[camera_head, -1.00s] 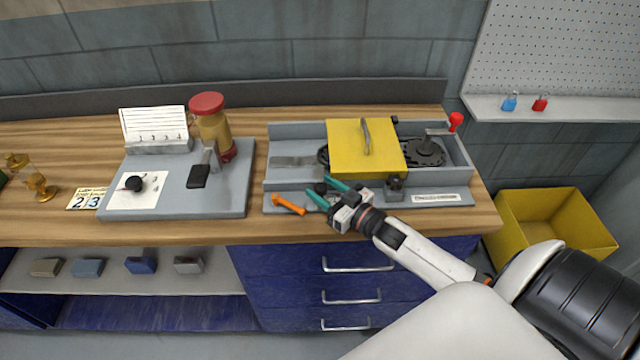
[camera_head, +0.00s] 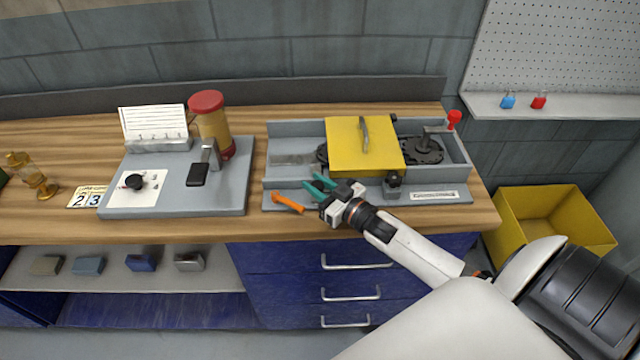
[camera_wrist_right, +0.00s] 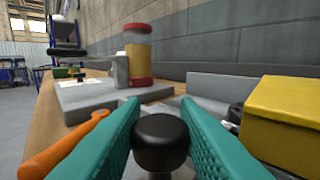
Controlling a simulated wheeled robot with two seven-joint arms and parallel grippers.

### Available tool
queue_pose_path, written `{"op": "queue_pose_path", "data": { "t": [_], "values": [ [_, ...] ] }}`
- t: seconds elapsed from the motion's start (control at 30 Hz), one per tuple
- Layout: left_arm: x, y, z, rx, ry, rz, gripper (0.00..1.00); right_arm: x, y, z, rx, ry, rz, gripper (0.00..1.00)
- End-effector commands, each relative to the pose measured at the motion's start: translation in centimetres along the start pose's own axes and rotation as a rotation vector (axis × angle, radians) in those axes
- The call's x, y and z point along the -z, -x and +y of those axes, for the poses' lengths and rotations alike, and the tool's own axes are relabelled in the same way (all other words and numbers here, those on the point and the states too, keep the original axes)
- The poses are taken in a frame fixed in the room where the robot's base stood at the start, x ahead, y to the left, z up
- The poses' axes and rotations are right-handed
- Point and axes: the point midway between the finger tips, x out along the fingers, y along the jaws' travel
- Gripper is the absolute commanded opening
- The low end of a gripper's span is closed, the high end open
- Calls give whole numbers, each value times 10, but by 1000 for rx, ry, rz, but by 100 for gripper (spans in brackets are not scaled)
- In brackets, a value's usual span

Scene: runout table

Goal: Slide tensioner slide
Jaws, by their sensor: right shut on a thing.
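My right gripper (camera_head: 317,185) has teal fingers and is at the front wall of the grey runout fixture (camera_head: 440,195). In the right wrist view its fingers (camera_wrist_right: 160,125) lie on both sides of a round black knob (camera_wrist_right: 160,140), shut on it. The knob appears to be the handle of the tensioner slide, whose body I cannot make out behind the fingers. In the head view the fingers mostly hide the knob. A yellow cover (camera_head: 362,148) with a handle lies over the middle of the fixture. My left gripper is not in view.
An orange tool (camera_head: 287,202) lies left of my right gripper; it also shows in the wrist view (camera_wrist_right: 65,145). A red-knobbed crank (camera_head: 454,120) stands at the fixture's right end. A grey board (camera_head: 225,200) with a red-lidded jar (camera_head: 210,120) is to the left.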

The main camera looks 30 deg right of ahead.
Motion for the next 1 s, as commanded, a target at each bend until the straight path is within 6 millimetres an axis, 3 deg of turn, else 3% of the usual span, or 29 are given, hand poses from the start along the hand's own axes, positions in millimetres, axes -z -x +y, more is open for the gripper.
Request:
{"op": "queue_pose_path", "data": {
  "t": [0.13,0.37,0.4,0.5,0.83,1.0],
  "values": [
    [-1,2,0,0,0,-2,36,-2,-14,14,-1,-2,-4,0],
    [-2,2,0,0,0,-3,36,-1,-14,14,-1,-1,-2,0],
    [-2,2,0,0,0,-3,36,-1,-14,14,-1,0,-2,31],
    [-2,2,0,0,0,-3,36,-1,-14,14,-1,0,-2,48],
    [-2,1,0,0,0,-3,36,0,-12,14,-1,0,0,49],
    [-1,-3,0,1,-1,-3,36,3,9,14,-1,-1,2,49]
  ]
}}
